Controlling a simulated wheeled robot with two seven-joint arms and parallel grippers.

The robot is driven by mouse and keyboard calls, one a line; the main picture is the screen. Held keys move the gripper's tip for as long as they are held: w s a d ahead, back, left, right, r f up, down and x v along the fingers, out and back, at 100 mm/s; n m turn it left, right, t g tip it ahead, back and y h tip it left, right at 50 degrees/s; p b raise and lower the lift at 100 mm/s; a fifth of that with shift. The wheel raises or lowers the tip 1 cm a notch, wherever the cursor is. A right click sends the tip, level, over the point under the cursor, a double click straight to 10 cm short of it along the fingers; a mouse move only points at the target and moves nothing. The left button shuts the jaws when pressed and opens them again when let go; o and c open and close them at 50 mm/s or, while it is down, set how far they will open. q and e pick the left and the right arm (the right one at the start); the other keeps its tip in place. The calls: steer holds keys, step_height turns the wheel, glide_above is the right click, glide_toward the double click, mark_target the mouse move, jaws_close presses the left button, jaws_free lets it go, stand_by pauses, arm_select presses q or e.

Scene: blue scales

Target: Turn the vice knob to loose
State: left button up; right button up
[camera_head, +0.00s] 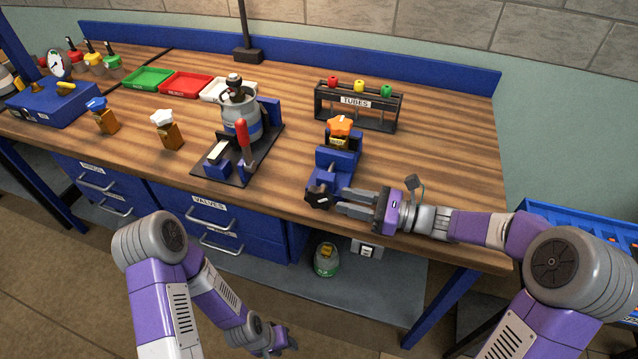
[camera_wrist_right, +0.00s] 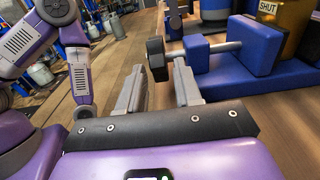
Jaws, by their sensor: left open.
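The blue vice (camera_head: 335,165) stands near the front edge of the workbench, holding a brass valve body with an orange handle (camera_head: 340,125). Its black knob (camera_head: 318,198) faces the bench front; the knob also shows in the right wrist view (camera_wrist_right: 157,58), on a metal screw rod. My right gripper (camera_head: 340,203) is open beside the vice, its fingers pointing left at the knob. In the right wrist view, the knob appears between the two fingertips (camera_wrist_right: 160,66), with gaps visible; contact cannot be told. My left gripper (camera_head: 284,342) is open and empty, low in front of the bench.
Trays (camera_head: 186,84) and small valves (camera_head: 167,130) lie further left. The bench top right of the vice is clear.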

mark_target(331, 197)
steer(key=shift+w+a+r, duration=0.2)
steer(key=shift+w+a, duration=0.05)
steer(key=x, duration=0.2)
steer(key=b+x, duration=0.2)
steer(key=x, duration=0.1)
steer(key=shift+s+a, duration=0.2)
steer(key=shift+a, duration=0.25)
steer(key=shift+w+a+r, duration=0.1)
steer(key=shift+w+a, duration=0.05)
steer(key=shift+a, duration=0.35)
